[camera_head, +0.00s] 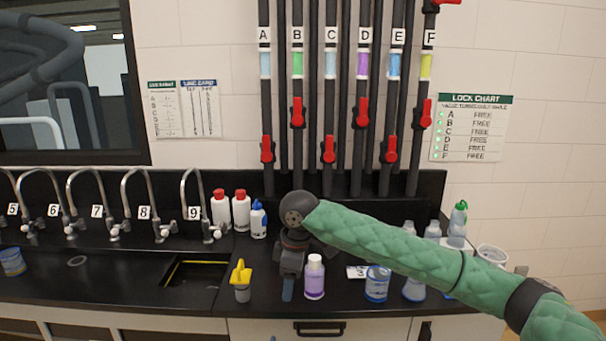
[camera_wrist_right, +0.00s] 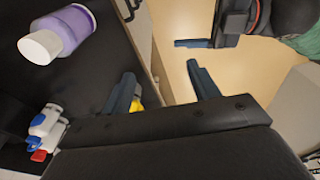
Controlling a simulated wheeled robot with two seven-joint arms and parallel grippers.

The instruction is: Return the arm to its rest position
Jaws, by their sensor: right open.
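My right arm, in a green padded sleeve, reaches in from the right over the black counter. Its gripper (camera_head: 288,285) points down near the counter's front edge, between a yellow-topped bottle (camera_head: 242,282) and a purple bottle with a white cap (camera_head: 314,278). In the wrist view the two blue fingers of the right gripper (camera_wrist_right: 164,82) are apart with nothing held between them. The purple bottle (camera_wrist_right: 68,30) lies outside the fingers there. A dark gripper part with a blue finger (camera_wrist_right: 192,43), seemingly my left gripper, shows at the top; its opening is unclear.
Red-handled valves (camera_head: 329,150) on pipes A to F stand behind. Red-capped bottles (camera_head: 241,211) and a blue-capped bottle (camera_head: 258,220) stand at the back. Blue-labelled containers (camera_head: 377,284) stand under my arm. A sink (camera_head: 197,273) and numbered taps are at left.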

